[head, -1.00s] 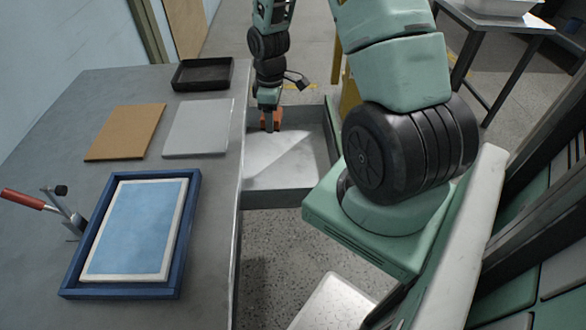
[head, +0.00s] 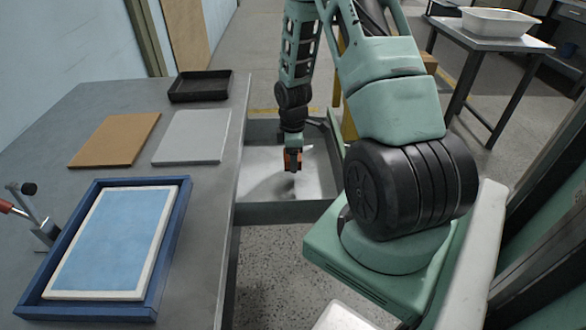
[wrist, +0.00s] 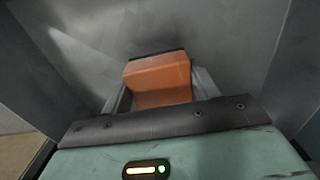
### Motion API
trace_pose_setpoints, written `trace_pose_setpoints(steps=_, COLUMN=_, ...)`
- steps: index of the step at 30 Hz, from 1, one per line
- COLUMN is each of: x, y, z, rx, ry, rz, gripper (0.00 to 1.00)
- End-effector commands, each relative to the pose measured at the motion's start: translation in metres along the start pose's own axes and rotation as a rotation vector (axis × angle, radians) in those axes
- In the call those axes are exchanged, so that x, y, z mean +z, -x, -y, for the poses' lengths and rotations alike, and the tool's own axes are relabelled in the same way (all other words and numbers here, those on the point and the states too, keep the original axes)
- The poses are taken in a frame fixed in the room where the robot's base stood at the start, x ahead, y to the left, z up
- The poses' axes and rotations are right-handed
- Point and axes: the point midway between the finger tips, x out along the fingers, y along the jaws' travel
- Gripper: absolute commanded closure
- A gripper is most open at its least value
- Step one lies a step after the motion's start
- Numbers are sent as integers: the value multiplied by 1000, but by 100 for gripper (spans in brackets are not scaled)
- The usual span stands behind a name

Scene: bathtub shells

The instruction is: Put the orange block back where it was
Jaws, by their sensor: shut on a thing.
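My gripper (head: 292,166) points down into an open grey drawer or tray (head: 285,211) on the right side of the table. It is shut on the orange block (wrist: 160,80), which sits between the two fingers in the wrist view. A dark shadow lies on the drawer floor just below and left of the gripper. The block seems slightly above the floor, though contact cannot be told for sure.
The grey table (head: 215,190) holds a blue-framed panel (head: 110,240), a brown board (head: 115,140), a grey board (head: 193,137), a black tray (head: 200,87) and a red-handled clamp (head: 35,215). A white basin (head: 498,22) stands on a far table. The drawer floor around the gripper looks bare.

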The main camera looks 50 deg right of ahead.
Motion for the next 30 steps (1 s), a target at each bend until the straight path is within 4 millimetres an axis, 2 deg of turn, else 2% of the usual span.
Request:
trace_pose_setpoints(steps=10, x=0, y=-38, z=0, rx=-1, ry=0, rz=1, gripper=61)
trace_pose_setpoints(steps=21, x=0, y=-43, z=0, rx=1, ry=0, rz=0, gripper=61)
trace_pose_setpoints(steps=22, x=0, y=-43, z=0, rx=1, ry=0, rz=0, gripper=37)
trace_pose_setpoints(steps=24, x=0, y=-42, z=0, rx=1, ry=0, rz=0, gripper=18)
trace_pose_setpoints(steps=30, x=0, y=-42, z=0, rx=1, ry=0, rz=0, gripper=18)
